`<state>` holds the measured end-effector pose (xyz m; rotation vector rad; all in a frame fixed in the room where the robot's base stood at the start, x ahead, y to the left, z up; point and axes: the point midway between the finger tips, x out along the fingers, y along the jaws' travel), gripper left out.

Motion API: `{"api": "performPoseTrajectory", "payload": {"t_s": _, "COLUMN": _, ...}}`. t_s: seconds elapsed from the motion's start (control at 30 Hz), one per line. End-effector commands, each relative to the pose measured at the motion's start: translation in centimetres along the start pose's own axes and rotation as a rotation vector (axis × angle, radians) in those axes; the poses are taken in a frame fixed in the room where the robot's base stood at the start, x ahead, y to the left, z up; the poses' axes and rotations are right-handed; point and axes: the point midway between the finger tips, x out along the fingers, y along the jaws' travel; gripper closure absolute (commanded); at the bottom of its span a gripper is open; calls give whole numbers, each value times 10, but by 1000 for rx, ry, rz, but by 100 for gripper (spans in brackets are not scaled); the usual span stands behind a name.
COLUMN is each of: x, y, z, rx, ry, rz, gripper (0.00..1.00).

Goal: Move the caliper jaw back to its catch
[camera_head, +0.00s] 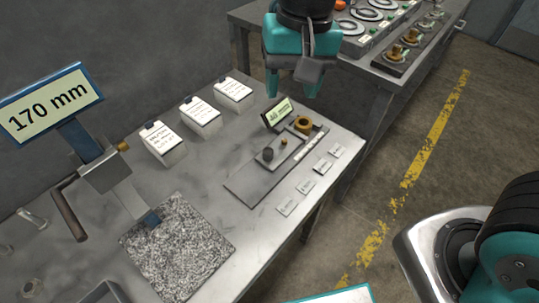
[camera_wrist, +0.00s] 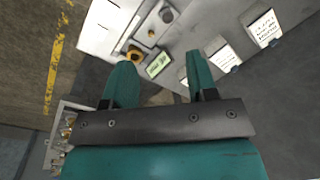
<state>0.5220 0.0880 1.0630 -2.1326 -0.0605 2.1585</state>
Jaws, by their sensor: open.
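What looks like the caliper is a flat grey fixture (camera_head: 250,184) on the right part of the bench. A lighter sliding piece (camera_head: 272,159), which may be the jaw, sits on it with a dark knob (camera_head: 267,154) and a small brass knob (camera_head: 284,142). A small green display (camera_head: 278,114) and a brass ring-shaped part (camera_head: 303,124) stand at its far end. I cannot tell which part is the catch. The brass part also shows in the wrist view (camera_wrist: 134,54). My gripper (camera_head: 292,90) is open and empty, above and beyond the far end of the fixture.
A height gauge with a "170 mm" display (camera_head: 50,103) stands by a speckled granite plate (camera_head: 176,248) at left. Several white label blocks line the bench's back, and small tags its front edge. Another bench (camera_head: 378,85) with dials stands behind.

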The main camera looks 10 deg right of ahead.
Motion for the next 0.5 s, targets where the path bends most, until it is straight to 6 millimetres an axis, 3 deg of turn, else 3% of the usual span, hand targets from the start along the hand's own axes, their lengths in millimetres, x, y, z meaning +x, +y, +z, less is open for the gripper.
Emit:
{"api": "performPoseTrajectory", "payload": {"t_s": 0.03, "x": 18, "y": -10, "z": -12, "rx": 73, "ry": 1, "rz": 34, "gripper": 47}}
{"api": "performPoseTrajectory", "payload": {"t_s": 0.2, "x": 39, "y": -26, "z": -35, "rx": 251, "ry": 24, "rz": 95, "gripper": 47}}
{"api": "performPoseTrajectory", "payload": {"t_s": 0.37, "x": 52, "y": -27, "z": -37, "rx": 280, "ry": 27, "rz": 104, "gripper": 47}}
{"api": "performPoseTrajectory", "payload": {"t_s": 0.5, "x": 78, "y": -23, "z": -37, "rx": 278, "ry": 24, "rz": 106, "gripper": 47}}
